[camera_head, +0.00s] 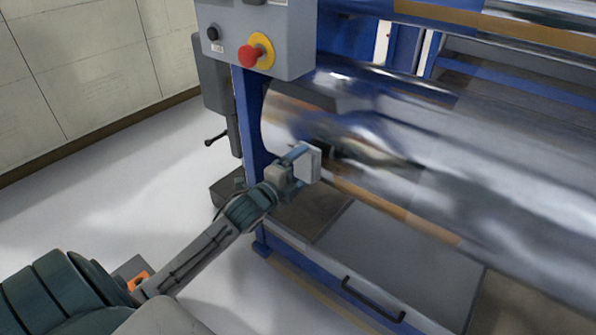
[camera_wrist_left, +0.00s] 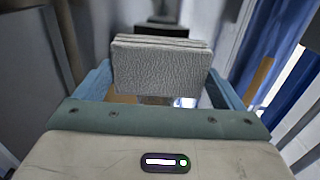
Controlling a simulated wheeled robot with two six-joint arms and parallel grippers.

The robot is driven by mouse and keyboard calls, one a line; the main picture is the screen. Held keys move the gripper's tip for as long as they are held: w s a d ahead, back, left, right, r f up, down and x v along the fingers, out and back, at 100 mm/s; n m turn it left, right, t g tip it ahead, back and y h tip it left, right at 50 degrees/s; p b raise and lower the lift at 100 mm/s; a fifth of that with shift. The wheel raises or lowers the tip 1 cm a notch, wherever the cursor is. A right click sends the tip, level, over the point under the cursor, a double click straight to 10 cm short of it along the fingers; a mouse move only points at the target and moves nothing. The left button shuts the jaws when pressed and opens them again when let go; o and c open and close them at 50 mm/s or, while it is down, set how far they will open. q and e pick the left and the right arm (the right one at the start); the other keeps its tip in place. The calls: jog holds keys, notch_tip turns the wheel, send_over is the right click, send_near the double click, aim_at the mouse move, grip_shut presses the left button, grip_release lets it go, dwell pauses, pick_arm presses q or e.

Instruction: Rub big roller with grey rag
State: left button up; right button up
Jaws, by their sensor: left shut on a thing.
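The big roller (camera_head: 430,150) is a shiny, mirror-like cylinder running from the upper middle to the lower right of the head view. The grey rag (camera_head: 314,163) is a folded, pale block held at the end of my left arm, near the roller's left end. It also shows with a rough texture in the left wrist view (camera_wrist_left: 162,66). My left gripper (camera_head: 299,160) is shut on the rag, with its blue fingers (camera_wrist_left: 98,80) on either side of it. I cannot tell whether the rag touches the roller. My right gripper is not in view.
A control box (camera_head: 258,35) with a red knob on a yellow ring (camera_head: 256,50) sits above my left gripper. A blue frame post (camera_head: 250,120) stands just behind. A grey drawer with a dark handle (camera_head: 372,298) lies below the roller. Pale floor (camera_head: 110,190) is clear at left.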

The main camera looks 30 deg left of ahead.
pick_arm(q)
jog(key=shift+w+d+b, duration=0.1)
jog(key=shift+w+b, duration=0.35)
jog(key=shift+w, duration=0.65)
dwell(0.4)
jog(key=shift+d, duration=0.1)
jog(key=shift+s+d, duration=0.15)
jog(key=shift+d, duration=0.7)
jog(key=shift+s+d, duration=0.1)
jog(key=shift+d, duration=0.7)
jog(key=shift+s+d+p, duration=0.15)
jog(key=shift+d+p, duration=0.15)
jog(key=shift+d, duration=2.25)
jog(key=shift+s+d+p, duration=0.1)
jog(key=shift+d+p, duration=0.15)
jog(key=shift+d, duration=2.25)
jog(key=shift+r, duration=0.1)
jog(key=shift+p, duration=0.3)
jog(key=shift+w+a+p, duration=0.2)
jog(key=shift+a+p, duration=0.55)
jog(key=shift+a, duration=2.65)
jog(key=shift+w+a+p, duration=0.15)
jog(key=shift+a+p, duration=0.3)
jog(key=shift+a, duration=1.25)
jog(key=shift+w+a+p, duration=0.1)
jog(key=shift+a+p, duration=0.3)
jog(key=shift+a, duration=1.3)
